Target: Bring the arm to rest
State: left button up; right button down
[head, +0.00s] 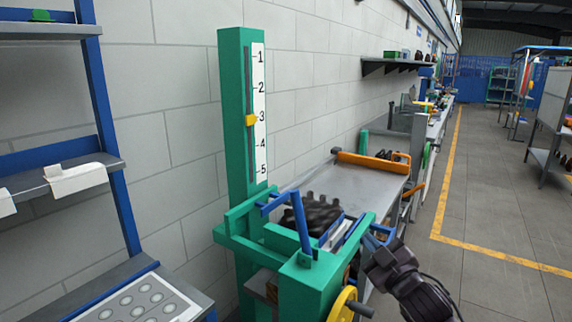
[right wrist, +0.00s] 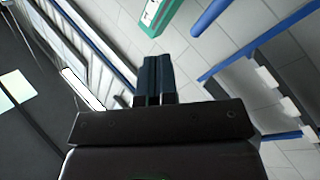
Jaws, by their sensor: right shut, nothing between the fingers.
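My right gripper (head: 376,238) shows at the lower middle of the head view, beside the green frame. Its dark blue fingers are together with nothing between them, and they also show shut in the right wrist view (right wrist: 154,78). My right arm comes in from the bottom right. My left gripper is not in view. I make out no amber bottles.
A yellow wheel (head: 343,304) is below the gripper. A blue-framed shelf (head: 100,90) stands left. Grey floor (head: 500,210) is open at right.

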jog(key=s+d+f+m+g+h, duration=0.2)
jog(key=s+d+f+m, duration=0.1)
jog(key=s+f, duration=0.6)
jog(key=s+d+f+m+g+h, duration=0.2)
jog(key=s+d+f+m+h, duration=0.1)
jog(key=s+f, duration=0.7)
jog(key=s+d+f+m+g+h, duration=0.2)
jog(key=s+d+f+m, duration=0.1)
jog(key=s+f, duration=0.7)
jog(key=shift+s+d+f+m+g, duration=0.15)
jog(key=shift+f+m+g, duration=0.25)
jog(key=shift+f+m, duration=0.55)
